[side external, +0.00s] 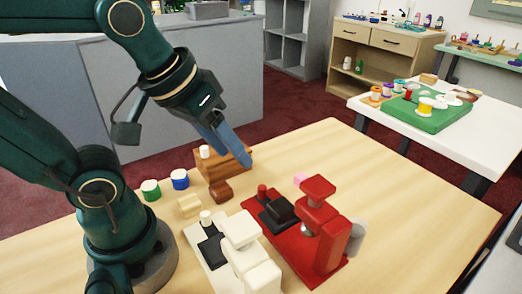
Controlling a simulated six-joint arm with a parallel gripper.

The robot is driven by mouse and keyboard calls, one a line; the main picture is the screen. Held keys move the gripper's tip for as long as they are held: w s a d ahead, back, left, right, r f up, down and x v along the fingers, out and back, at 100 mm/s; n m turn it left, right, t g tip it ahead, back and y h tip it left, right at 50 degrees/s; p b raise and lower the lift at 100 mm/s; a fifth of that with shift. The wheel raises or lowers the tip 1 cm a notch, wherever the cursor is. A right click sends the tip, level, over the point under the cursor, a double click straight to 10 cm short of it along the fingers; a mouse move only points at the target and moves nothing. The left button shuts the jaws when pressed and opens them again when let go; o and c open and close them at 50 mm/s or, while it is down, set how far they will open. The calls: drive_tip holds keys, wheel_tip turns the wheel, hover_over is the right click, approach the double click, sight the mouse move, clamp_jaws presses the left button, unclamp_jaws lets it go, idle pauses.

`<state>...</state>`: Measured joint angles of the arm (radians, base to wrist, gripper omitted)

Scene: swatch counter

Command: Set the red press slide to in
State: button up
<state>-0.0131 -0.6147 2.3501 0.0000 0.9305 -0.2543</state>
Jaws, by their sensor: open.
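The red press (328,262) stands on the wooden table, right of centre in the side external view. Its upright carries a red head (319,188). On its flat red base is a dark slide (281,208), lying to the left of the upright, with a small red knob (262,190) near its far left end. How far the slide reaches under the head is hard to tell. My gripper (240,160), with blue fingers, is open and points down, behind and above the red knob, apart from the press. The fingers partly hide a wooden block piece.
A white press (242,232) with a dark slide stands close to the left of the red one. A brown wooden piece (212,168) is behind, near my fingers. Green (151,190) and blue (180,179) spools stand left. The table's right side (420,215) is clear.

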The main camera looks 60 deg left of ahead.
drive_tip(key=w+a+f+n+g, duration=0.2)
drive_tip(key=w+n, duration=0.2)
drive_tip(key=w, duration=0.2)
drive_tip(key=n+g, duration=0.2)
drive_tip(key=g, duration=0.1)
hover_over(262, 187)
drive_tip(key=f, duration=0.6)
drive_tip(key=shift+w+f, duration=0.2)
drive_tip(key=shift+f, duration=0.1)
drive_tip(key=shift+s+f, duration=0.15)
drive_tip(key=shift+f, duration=2.75)
clamp_jaws()
drive_tip(key=shift+r, duration=0.1)
